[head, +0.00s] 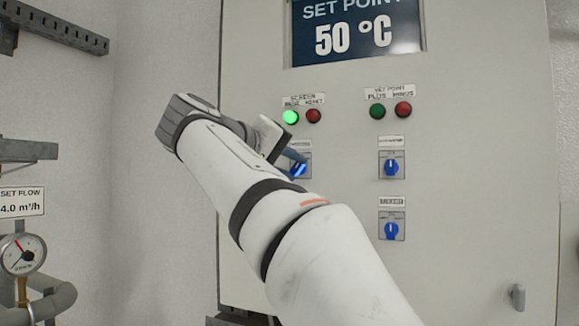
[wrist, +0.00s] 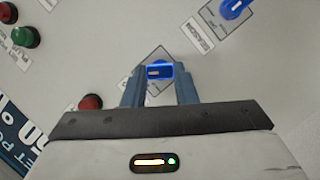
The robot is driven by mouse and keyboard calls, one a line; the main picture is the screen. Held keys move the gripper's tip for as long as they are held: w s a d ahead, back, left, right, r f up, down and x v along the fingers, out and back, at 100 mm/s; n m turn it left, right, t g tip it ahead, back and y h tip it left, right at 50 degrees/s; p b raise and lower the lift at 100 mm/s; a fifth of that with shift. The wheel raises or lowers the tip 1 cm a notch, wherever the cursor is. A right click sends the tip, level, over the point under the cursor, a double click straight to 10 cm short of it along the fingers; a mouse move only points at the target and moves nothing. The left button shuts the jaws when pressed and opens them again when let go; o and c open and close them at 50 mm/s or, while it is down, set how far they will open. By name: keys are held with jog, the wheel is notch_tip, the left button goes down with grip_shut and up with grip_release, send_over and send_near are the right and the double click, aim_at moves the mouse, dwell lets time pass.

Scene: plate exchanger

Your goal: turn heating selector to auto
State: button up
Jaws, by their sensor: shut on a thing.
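My gripper (head: 295,160) is at the left blue selector knob (head: 299,170) on the grey cabinet. In the wrist view my gripper (wrist: 160,82) is shut on this blue knob (wrist: 160,71), with a finger on each side. The knob sits on a square grey plate, and its white marker shows. Its label (head: 296,144) is partly hidden behind the arm and too small to read surely. Two more blue selectors, an upper (head: 391,167) and a lower one (head: 391,231), stand to the right. I cannot tell from the labels which is the heating selector.
Above are a lit green button (head: 290,117), a red button (head: 313,116), a dark green button (head: 377,111) and another red button (head: 403,109). A display (head: 355,32) reads SET POINT 50 °C. A gauge (head: 22,254) and pipes stand at left. A cabinet handle (head: 517,296) protrudes lower right.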

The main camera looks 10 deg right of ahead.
jog(key=shift+m+y, duration=0.3)
jog(key=shift+m, duration=0.2)
dwell(0.3)
jog(key=o, duration=1)
jog(key=shift+s+r, duration=0.1)
jog(key=v, duration=0.7)
jog(key=shift+s+a, duration=0.2)
